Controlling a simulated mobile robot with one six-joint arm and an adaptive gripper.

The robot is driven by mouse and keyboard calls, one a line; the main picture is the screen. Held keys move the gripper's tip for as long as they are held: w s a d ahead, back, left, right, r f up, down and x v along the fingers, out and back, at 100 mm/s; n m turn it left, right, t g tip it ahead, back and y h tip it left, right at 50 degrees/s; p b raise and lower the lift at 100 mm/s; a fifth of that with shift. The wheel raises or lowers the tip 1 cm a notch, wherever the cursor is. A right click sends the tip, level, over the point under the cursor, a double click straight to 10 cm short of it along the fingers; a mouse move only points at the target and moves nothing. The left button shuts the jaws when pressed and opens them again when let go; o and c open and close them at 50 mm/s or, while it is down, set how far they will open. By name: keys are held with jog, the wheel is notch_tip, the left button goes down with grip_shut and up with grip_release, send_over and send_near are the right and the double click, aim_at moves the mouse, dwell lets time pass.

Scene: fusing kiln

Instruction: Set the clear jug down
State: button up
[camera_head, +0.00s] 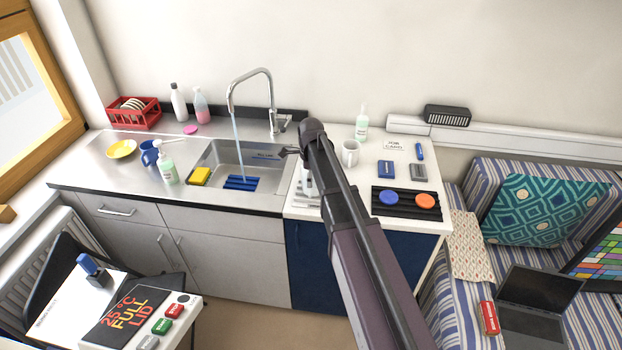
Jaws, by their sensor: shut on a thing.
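My gripper (289,152) is at the right side of the sink, below the end of my dark arm. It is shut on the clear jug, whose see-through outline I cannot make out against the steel. Small dark lettering shows just left of the gripper; I cannot tell whether it is on the jug or the sink wall. How high the jug is and whether it touches anything cannot be told.
Water runs from the tap (250,75) into the sink (210,158), with a blue rack (240,183) and yellow sponge (200,176). Right of my arm are a white mug (350,153), soap bottle (362,124) and black ribbed mat (411,211) holding blue and orange discs.

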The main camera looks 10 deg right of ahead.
jog(key=shift+f, duration=0.15)
jog(key=o, duration=1.3)
jog(key=shift+o, duration=0.2)
jog(key=shift+r, duration=0.25)
notch_tip(320, 180, up, 12)
jog(key=p, duration=1.2)
jog(key=shift+s, duration=0.15)
jog(key=shift+f, duration=0.1)
jog(key=s+d+n, duration=0.3)
jog(key=s+n, duration=1.8)
jog(key=s, duration=0.2)
jog(key=shift+s+n, duration=0.3)
jog(key=shift+s, duration=0.1)
